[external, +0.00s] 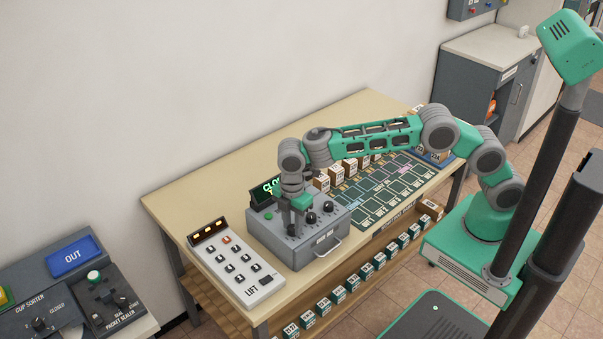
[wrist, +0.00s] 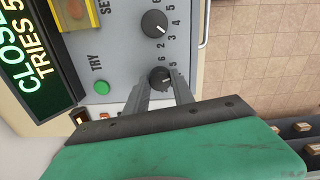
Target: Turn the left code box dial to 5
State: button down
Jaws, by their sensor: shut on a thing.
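The code box (external: 300,240) is a grey metal box with a row of black dials on its sloped top. The left dial (wrist: 160,77) shows in the wrist view between the fingertips of my gripper (wrist: 161,80). My gripper (external: 292,226) reaches down from above and is shut on this dial. A pale pointer mark shows on the dial, with a 5 printed near it; the exact setting is hard to read. The middle dial (wrist: 154,23) is apart from the fingers. The right dial (external: 328,206) shows in the external view.
A green TRY button (wrist: 101,88) sits beside the dials. The display (wrist: 28,60) reads CLOSED, TRIES 5. A white LIFT keypad (external: 237,265) stands left of the box. Green slot mats (external: 385,195) and small boxes fill the table to the right.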

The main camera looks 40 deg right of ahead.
aim_at(292, 227)
jog(key=n, duration=0.4)
jog(key=shift+r, duration=0.15)
dwell(0.4)
jog(key=c, duration=1.1)
grip_release()
notch_tip(292, 227, up, 8)
jog(key=shift+f+b, duration=0.15)
jog(key=shift+b, duration=0.5)
